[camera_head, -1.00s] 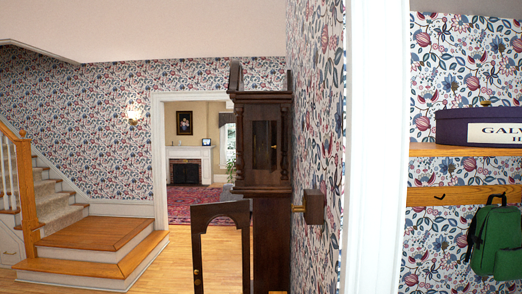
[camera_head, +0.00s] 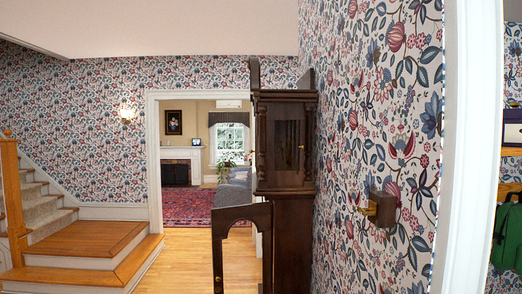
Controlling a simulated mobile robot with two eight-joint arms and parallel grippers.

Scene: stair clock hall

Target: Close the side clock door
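A tall dark-wood clock (camera_head: 290,215) stands against the wallpapered wall in the middle of the head view. Its hood (camera_head: 285,145) has a small glass side window. The clock's door (camera_head: 218,258), a dark frame with an arched top, stands swung open to the left of the case. The door's lower part is cut off by the picture's bottom edge. A small brass knob or lock shows on the door's left stile. Neither of my grippers is in view.
A wooden box with a brass fitting (camera_head: 382,208) juts from the wall to the right. A white door frame (camera_head: 468,150) stands farther right. Carpeted stairs with a wooden landing (camera_head: 85,240) are at the left. Open wood floor (camera_head: 190,260) lies before the clock.

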